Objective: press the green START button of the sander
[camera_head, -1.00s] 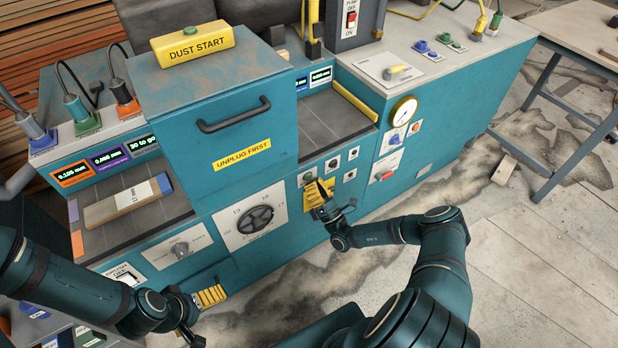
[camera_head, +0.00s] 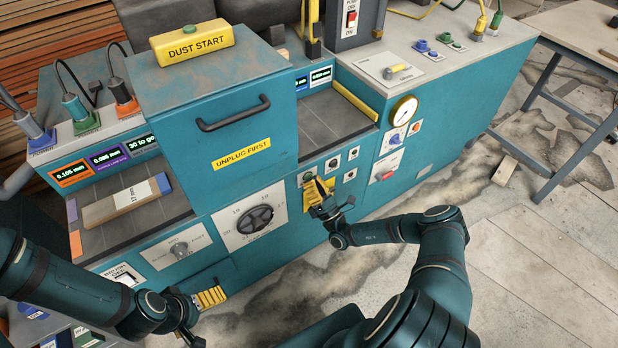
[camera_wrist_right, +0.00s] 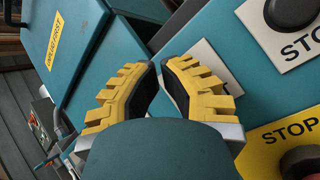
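The green START button (camera_head: 307,177) sits on a small pale plate on the sander's teal front (camera_head: 275,262), just above and left of my right fingertips in the head view. My right gripper (camera_head: 317,183) points at the panel with its yellow ribbed fingers drawn together, holding nothing visible. In the right wrist view its fingertips (camera_wrist_right: 161,66) nearly meet in front of a white plate (camera_wrist_right: 207,62); the green button is hidden there. Contact with the button cannot be told. My left gripper (camera_head: 210,297) is low by the sander's left front, its finger opening unclear.
Dark buttons marked STOP (camera_wrist_right: 290,12) lie close to the right fingers, one on a yellow plate (camera_wrist_right: 258,150). A large dial (camera_head: 255,218) is left of the right gripper. A hood with a handle (camera_head: 234,116) juts out above.

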